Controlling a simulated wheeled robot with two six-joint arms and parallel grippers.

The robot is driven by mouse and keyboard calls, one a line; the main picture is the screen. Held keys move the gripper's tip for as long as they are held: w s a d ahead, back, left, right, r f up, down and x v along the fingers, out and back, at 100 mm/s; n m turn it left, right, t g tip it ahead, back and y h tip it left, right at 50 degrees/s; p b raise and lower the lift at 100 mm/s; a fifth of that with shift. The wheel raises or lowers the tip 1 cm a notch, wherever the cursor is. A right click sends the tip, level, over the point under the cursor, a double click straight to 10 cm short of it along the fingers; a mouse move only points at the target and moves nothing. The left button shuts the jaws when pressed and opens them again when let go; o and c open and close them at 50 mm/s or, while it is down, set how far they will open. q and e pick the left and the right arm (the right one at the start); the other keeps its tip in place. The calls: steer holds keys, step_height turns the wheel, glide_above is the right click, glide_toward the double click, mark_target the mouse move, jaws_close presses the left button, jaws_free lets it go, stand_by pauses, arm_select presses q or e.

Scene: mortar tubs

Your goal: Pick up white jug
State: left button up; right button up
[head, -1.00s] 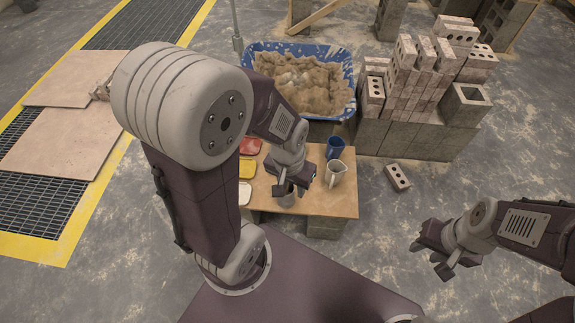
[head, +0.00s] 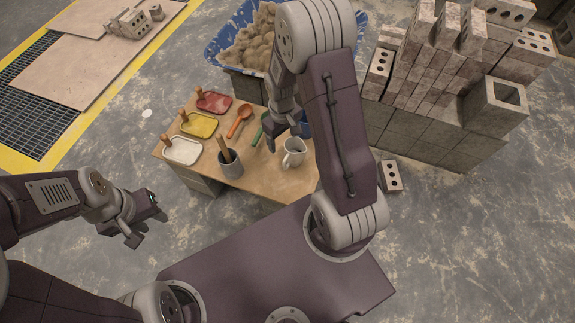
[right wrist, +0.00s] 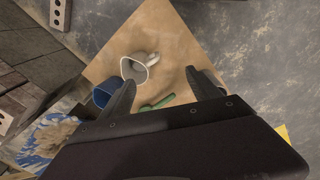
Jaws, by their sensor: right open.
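The white jug (head: 293,153) stands on the wooden table (head: 262,187), near its right side in the head view. It also shows in the right wrist view (right wrist: 134,70), with its handle and open top visible. My right gripper (head: 285,138) is open and empty, above the table just beyond the jug. In the right wrist view the jug lies outside the space between the fingers (right wrist: 160,92), near the left finger. My left gripper (head: 143,220) is open and empty, off the table to the left.
A blue jug (right wrist: 102,94) stands beside the white one. A grey pot (head: 231,164) with brown handles, red (head: 213,103), yellow (head: 199,125) and white (head: 182,151) trays, and an orange spoon (head: 239,120) occupy the table. Stacked blocks (head: 425,138) stand to the right.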

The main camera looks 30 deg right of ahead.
steer(key=n+b, duration=0.1)
steer(key=b, duration=0.3)
glide_above(287, 157)
step_height(287, 157, down, 13)
steer(key=shift+a+f, duration=0.15)
steer(key=shift+s+p, duration=0.1)
steer(key=shift+p, duration=0.25)
step_height(287, 157, down, 5)
steer(key=shift+f+b, duration=0.15)
steer(key=shift+b, duration=0.8)
steer(key=shift+d+f, duration=0.2)
steer(key=shift+f, duration=0.1)
step_height(287, 157, down, 6)
steer(key=shift+r+b, duration=0.1)
steer(key=shift+b, duration=1.05)
arm_select(q)
step_height(287, 157, down, 11)
steer(key=shift+a, duration=0.4)
steer(key=shift+r, duration=0.1)
arm_select(e)
jaws_close()
